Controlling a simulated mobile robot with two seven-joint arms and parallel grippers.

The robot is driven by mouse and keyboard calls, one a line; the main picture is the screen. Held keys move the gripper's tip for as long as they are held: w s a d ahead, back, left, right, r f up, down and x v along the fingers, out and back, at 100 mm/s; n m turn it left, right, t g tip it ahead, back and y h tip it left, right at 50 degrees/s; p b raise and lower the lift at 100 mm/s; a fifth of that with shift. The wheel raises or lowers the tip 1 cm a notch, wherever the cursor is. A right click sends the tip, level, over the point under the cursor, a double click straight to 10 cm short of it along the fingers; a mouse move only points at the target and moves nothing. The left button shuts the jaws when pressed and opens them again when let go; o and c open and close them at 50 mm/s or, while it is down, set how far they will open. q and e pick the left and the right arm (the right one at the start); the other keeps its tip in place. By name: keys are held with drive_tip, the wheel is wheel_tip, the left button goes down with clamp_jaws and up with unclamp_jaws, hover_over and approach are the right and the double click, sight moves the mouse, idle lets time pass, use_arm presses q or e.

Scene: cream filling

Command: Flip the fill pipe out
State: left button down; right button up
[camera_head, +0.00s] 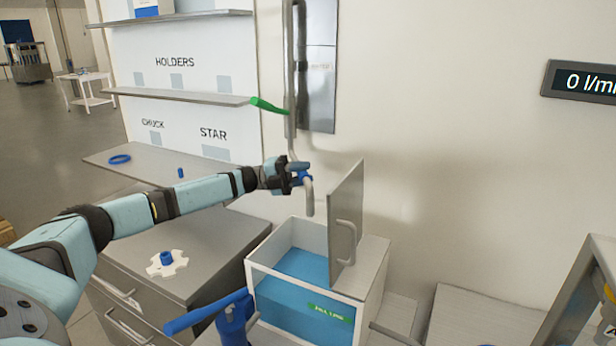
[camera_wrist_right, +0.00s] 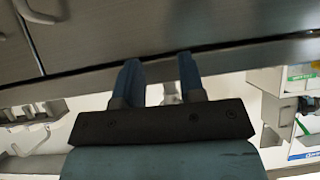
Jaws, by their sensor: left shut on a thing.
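The grey fill pipe (camera_head: 309,198) comes down the wall and ends in a bent spout, which hangs above the back of the open white-rimmed tank (camera_head: 251,270). My left gripper (camera_head: 300,173) is shut on the pipe near the bend, and its fingers hide part of it. A green lever (camera_head: 268,105) sits on the pipe higher up. My right gripper (camera_wrist_right: 160,78) shows in the right wrist view with its blue fingers apart and nothing clearly held between them. I cannot make it out in the head view.
The tank holds blue contents, with a green fill-line label (camera_head: 326,313). Its grey lid (camera_head: 346,225) stands upright right of the spout. A blue-handled valve (camera_head: 205,312) is in front. A drawer cabinet (camera_head: 205,245) stands left.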

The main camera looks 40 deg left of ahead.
idle(0.3)
use_arm(q)
drive_tip(key=c, duration=0.9)
unclamp_jaws()
drive_tip(key=shift+s+a, duration=0.1)
drive_tip(key=shift+o, duration=0.2)
drive_tip(key=shift+a, duration=0.1)
drive_tip(key=shift+f, duration=0.1)
drive_tip(key=shift+s+a+f, duration=0.1)
drive_tip(key=shift+s+a, duration=0.1)
drive_tip(key=shift+a, duration=0.1)
drive_tip(key=b+v, duration=0.3)
drive_tip(key=v, duration=1)
